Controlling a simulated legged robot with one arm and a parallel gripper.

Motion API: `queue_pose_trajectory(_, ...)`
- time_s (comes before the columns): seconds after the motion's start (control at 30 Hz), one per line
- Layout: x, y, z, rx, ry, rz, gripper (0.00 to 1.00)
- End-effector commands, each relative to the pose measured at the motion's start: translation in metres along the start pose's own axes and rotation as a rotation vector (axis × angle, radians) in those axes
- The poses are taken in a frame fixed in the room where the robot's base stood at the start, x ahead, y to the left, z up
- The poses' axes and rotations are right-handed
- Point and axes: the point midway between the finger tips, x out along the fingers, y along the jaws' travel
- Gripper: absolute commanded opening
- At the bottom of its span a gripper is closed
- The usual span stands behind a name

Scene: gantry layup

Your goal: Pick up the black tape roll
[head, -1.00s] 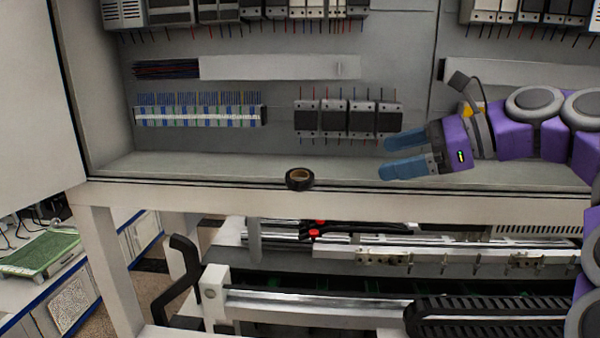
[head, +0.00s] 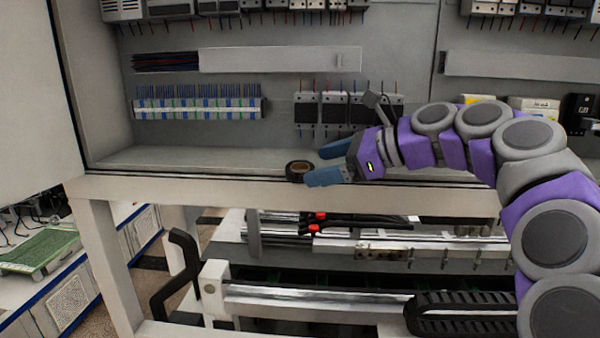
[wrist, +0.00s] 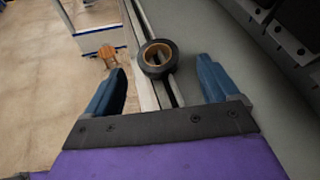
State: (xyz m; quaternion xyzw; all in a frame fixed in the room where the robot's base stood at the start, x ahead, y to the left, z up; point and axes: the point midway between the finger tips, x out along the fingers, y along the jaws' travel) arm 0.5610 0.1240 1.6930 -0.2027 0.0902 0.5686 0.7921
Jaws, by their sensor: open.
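The black tape roll (head: 298,171) lies flat on the front edge of the cabinet's bottom ledge, with a brown inner ring. In the wrist view the roll (wrist: 158,60) lies ahead of the fingertips, between their lines and nearer the middle. My gripper (head: 318,166) has its two blue fingers spread, just right of the roll in the head view. It also shows in the wrist view (wrist: 163,80), open with nothing held. The near finger's tip is close to the roll in the head view; I cannot tell whether they touch.
The ledge (head: 200,160) is clear left of the roll. Terminal blocks (head: 198,107) and black-and-white modules (head: 320,112) are on the back panel above it. The cabinet's front rail (head: 250,192) runs below the roll. Metal rails (head: 300,300) lie underneath.

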Motion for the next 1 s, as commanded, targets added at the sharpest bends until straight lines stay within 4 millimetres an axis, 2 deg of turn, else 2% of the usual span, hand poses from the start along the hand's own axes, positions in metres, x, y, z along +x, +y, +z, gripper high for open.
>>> queue_pose_trajectory(0.23, 0.035, 0.002, 0.002, 0.001, 0.0, 0.003, 0.88)
queue_pose_trajectory(0.5, 0.039, 0.002, 0.002, 0.0, 0.0, 0.0, 0.87)
queue_pose_trajectory(1.0, 0.039, 0.002, 0.002, 0.001, 0.0, 0.0, 0.39)
